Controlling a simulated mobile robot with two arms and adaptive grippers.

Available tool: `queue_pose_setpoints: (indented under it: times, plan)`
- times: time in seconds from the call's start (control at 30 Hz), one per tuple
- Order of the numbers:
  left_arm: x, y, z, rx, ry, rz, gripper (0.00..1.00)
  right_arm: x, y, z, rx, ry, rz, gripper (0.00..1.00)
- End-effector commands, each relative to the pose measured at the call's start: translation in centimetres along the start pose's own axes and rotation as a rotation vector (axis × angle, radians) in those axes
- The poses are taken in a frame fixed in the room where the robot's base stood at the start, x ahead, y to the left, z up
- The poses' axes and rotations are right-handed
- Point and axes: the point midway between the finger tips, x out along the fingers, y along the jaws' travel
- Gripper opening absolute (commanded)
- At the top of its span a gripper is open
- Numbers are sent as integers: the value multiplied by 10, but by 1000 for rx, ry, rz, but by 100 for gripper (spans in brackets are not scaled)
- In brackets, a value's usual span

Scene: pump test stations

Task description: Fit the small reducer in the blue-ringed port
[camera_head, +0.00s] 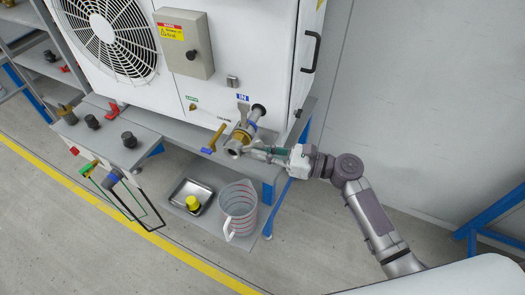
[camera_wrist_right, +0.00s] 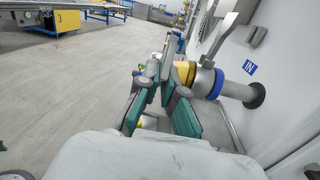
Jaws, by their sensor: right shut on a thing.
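The blue-ringed port (camera_head: 252,124), by the IN label, sticks out of the white machine's front. Its blue ring (camera_wrist_right: 217,84) and a brass-yellow collar (camera_wrist_right: 185,72) show in the right wrist view. A grey metal piece (camera_head: 233,148), apparently the small reducer, is at the outer end of the brass collar. My right gripper (camera_head: 254,153) is shut on it from the right. In the right wrist view its green-padded fingers (camera_wrist_right: 160,88) close around the grey piece (camera_wrist_right: 166,52). The fingers partly hide the joint, so I cannot tell how far it is seated. My left gripper is not in view.
A grey lever (camera_head: 243,109) rises above the port, and a brass handle with a blue end (camera_head: 216,139) is left of it. Below stand a clear jug (camera_head: 240,207) and a metal tray (camera_head: 181,190). Several dark fittings (camera_head: 130,139) stand on the left bench.

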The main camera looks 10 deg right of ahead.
Motion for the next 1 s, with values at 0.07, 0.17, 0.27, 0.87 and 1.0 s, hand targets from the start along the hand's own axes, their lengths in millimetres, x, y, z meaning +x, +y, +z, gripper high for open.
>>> queue_pose_setpoints:
  times: [0.07, 0.17, 0.27, 0.87, 1.0]
  plan:
    - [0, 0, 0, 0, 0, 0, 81, 0, 0, 2, -2, -4, 0, 0]
    - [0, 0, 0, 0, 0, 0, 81, 0, 0, 2, -2, -4, 0, 0]
    - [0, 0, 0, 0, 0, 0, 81, 0, 0, 2, -2, -3, 0, 23]
    - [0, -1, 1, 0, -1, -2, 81, -28, 0, -2, 2, 4, -2, 36]
    - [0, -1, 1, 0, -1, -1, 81, -59, 0, -2, 2, 4, -2, 36]
